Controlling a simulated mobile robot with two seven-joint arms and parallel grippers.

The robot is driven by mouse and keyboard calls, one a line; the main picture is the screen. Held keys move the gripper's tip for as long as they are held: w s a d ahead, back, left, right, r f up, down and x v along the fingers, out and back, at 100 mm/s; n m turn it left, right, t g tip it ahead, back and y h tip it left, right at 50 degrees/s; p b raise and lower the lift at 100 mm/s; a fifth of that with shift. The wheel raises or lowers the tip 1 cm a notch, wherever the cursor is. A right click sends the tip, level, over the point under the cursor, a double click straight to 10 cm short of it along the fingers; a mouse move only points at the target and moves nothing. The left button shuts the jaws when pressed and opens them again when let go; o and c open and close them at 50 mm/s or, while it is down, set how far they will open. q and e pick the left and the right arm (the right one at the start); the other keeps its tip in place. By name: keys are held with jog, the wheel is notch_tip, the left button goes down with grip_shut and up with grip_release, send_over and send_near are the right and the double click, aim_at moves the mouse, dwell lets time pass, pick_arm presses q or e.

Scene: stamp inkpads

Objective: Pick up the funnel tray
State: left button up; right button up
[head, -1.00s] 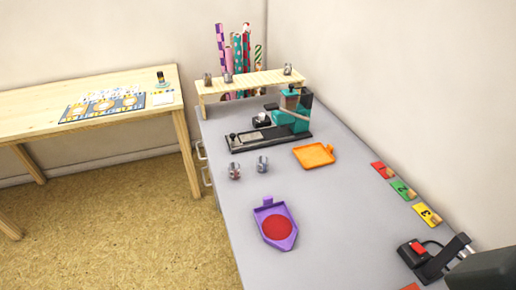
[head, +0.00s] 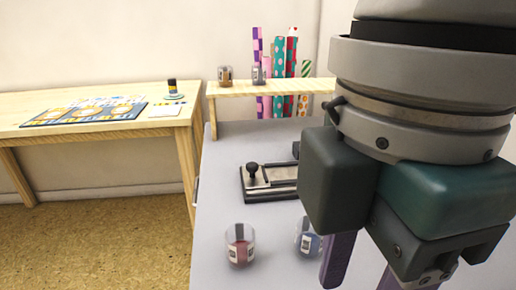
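The purple funnel tray is not seen in this head view; the lower right is covered by my gripper or lies outside the frame. My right gripper (head: 366,268) is large and close at the right, its arm entering from the top right. Its two dark green finger blocks carry purple fingertips that point down and run toward the bottom edge. The fingertips stand apart, with grey table showing between them and nothing visible held. My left gripper is not in view.
Two small jars (head: 239,244) (head: 308,240) stand on the grey table left of the gripper. A black stamping device (head: 252,184) is behind them, partly hidden. A wooden shelf (head: 300,86) with patterned rolls (head: 291,55) stands at the back. A wooden table (head: 80,135) is at left.

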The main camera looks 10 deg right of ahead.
jog(key=f, duration=0.1)
jog(key=f+b, duration=0.1)
jog(key=f, duration=0.2)
jog(key=shift+s+a, duration=0.1)
jog(key=shift+s, duration=0.25)
notch_tip(320, 180, down, 5)
jog(key=b, duration=0.3)
jog(key=shift+f, duration=0.1)
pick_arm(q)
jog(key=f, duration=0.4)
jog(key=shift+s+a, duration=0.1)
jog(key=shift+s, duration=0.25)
pick_arm(e)
jog(key=shift+c, duration=0.2)
grip_shut()
